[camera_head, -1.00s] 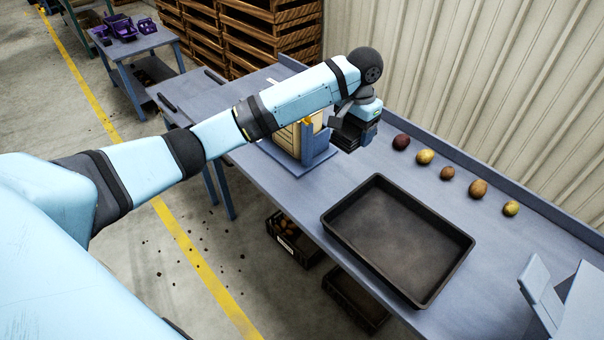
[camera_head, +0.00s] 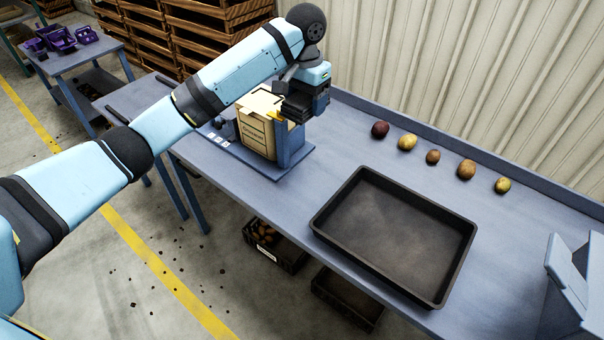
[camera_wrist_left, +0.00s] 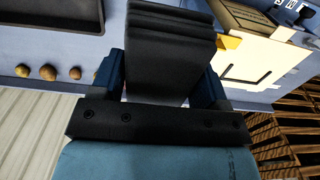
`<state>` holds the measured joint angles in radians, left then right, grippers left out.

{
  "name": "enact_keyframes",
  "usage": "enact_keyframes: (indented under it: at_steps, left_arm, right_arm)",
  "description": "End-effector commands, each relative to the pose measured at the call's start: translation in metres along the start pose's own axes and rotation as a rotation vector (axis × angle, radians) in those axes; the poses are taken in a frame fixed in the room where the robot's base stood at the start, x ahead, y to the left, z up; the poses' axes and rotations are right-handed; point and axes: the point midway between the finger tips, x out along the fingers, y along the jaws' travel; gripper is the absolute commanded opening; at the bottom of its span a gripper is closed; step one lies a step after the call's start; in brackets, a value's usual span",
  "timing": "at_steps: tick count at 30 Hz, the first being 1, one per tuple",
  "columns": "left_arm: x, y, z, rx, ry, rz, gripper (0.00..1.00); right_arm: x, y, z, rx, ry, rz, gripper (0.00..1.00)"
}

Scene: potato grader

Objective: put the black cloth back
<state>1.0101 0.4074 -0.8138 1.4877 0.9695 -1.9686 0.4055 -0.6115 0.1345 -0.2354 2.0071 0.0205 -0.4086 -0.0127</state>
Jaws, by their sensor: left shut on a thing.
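The black cloth (camera_head: 294,108) hangs in dark folds from my left gripper (camera_head: 304,98). In the left wrist view the cloth (camera_wrist_left: 168,62) fills the space between the two blue-black fingers, and the gripper is shut on it. My right gripper is not in view.
A black tray (camera_head: 330,221) lies empty on the blue table (camera_head: 300,190). Several potatoes (camera_head: 433,157) stand in a row along the back, near the corrugated wall. A blue-grey device (camera_head: 570,285) is at the right end. Wooden crates (camera_head: 200,45) are stacked behind.

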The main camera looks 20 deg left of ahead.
Motion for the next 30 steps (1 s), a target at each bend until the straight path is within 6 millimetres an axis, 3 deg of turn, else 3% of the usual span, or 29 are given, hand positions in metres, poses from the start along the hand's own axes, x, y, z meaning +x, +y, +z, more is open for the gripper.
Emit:
enact_keyframes:
  at_steps: [18,30]
  left_arm:
    - [0.164,-0.001,0.0,-0.003,-0.001,-0.001,0.5]
    - [0.205,-0.001,0.0,-0.001,0.0,-0.002,0.5]
  right_arm:
    - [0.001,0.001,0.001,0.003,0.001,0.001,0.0]
    - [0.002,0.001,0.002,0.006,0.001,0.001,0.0]
